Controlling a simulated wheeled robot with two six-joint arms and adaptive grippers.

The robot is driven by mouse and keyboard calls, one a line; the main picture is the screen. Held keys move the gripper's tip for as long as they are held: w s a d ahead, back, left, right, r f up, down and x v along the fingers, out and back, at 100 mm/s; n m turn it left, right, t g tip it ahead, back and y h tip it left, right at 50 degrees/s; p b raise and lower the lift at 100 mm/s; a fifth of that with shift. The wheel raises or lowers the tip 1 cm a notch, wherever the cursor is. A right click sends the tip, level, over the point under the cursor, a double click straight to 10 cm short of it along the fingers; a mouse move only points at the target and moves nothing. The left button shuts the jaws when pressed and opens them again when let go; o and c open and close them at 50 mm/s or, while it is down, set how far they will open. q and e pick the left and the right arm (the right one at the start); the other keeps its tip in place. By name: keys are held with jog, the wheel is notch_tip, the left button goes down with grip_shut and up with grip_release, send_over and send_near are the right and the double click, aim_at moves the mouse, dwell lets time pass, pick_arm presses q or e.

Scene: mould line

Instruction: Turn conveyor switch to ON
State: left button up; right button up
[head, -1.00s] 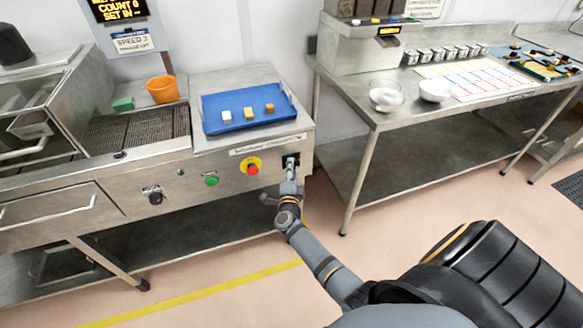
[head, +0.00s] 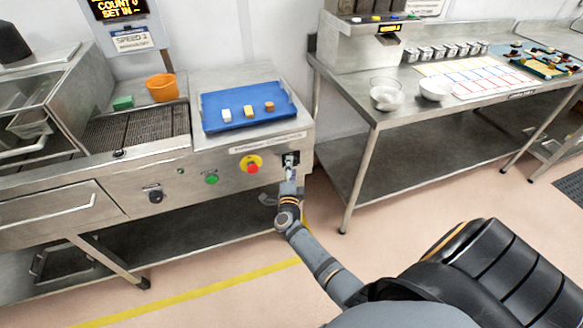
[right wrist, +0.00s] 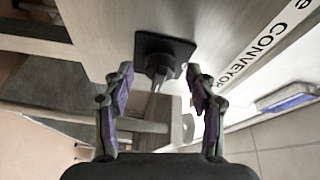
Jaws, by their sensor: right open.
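The conveyor switch (right wrist: 160,62) is a dark knob on a square black plate on the machine's front panel. In the head view the switch (head: 291,159) sits at the panel's right end, partly hidden by my right gripper. My right gripper (head: 289,174) is at the panel in front of it. In the right wrist view the right gripper's two fingers (right wrist: 163,85) are open, one on each side of the knob, with gaps showing between. Which position the switch is in cannot be told. My left gripper is not in view.
Left of the switch are a red button on yellow (head: 252,167), a green button (head: 212,179) and a black knob (head: 155,195). A blue tray (head: 222,97) with small blocks lies above. A steel table (head: 375,126) stands to the right.

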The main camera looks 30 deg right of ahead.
jog(key=v, duration=1.1)
jog(key=shift+s, duration=0.1)
jog(key=s+a+f+n+g+y+p, duration=0.1)
jog(key=s+a+f+n+y, duration=0.15)
jog(key=f+n, duration=0.35)
jog(key=s+a+f+n+g+y+p, duration=0.1)
jog(key=s+a+f+n+y, duration=0.2)
jog(key=f, duration=0.5)
jog(key=s+a+f+n+g+y+p, duration=0.1)
jog(key=s+f+n+y, duration=0.3)
jog(key=f, duration=0.4)
jog(key=s+d+f+n+g, duration=0.2)
jog(key=s+f, duration=0.3)
jog(key=s, duration=0.5)
jog(key=s+d+f+n+g+p, duration=0.1)
jog(key=s+f+n+g, duration=0.4)
jog(key=s, duration=0.5)
jog(key=s+d+f+n+g, duration=0.2)
jog(key=s+f+n+g, duration=0.1)
jog(key=s, duration=0.7)
jog(key=shift+d+f+g+p, duration=0.3)
jog(key=shift+d+f+p, duration=0.05)
jog(key=shift+f, duration=0.55)
jog(key=shift+s, duration=0.15)
